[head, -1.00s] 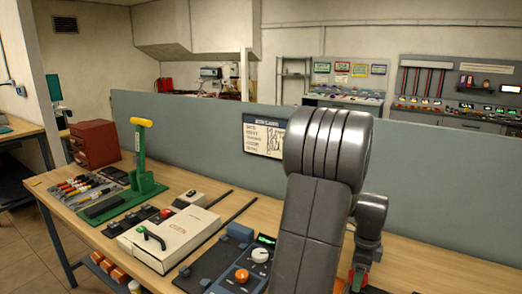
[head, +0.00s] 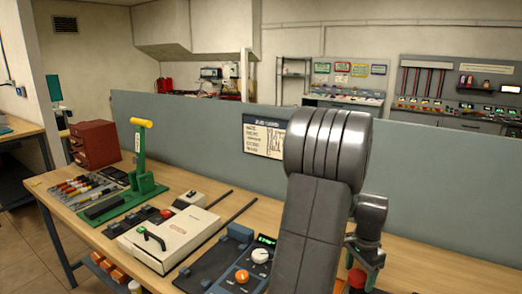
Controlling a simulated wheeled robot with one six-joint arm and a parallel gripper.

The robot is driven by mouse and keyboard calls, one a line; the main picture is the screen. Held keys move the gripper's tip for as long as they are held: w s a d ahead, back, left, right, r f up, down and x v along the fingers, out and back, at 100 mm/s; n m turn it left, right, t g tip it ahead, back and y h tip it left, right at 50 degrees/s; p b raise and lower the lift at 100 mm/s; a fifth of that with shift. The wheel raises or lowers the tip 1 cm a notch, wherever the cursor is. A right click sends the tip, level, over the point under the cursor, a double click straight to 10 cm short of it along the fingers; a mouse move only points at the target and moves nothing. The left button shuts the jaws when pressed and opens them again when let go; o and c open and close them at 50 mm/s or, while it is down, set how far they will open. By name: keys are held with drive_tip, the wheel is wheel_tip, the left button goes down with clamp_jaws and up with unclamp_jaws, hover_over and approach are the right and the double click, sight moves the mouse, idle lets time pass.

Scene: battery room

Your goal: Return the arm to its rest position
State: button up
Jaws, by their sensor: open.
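My arm stands large in the right half of the head view, with its dark grey upper link and ribbed elbow in front of the bench. My gripper (head: 365,256) hangs below the wrist at the right of the arm, partly hidden by it. Its jaws are open, just above and beside a red knob (head: 357,279) on the bench. No held object shows between the jaws. The lower part of the knob and whatever it sits on are hidden by my arm and the picture edge.
A grey partition (head: 200,138) runs behind.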

drive_tip(key=n, duration=0.4)
idle(0.4)
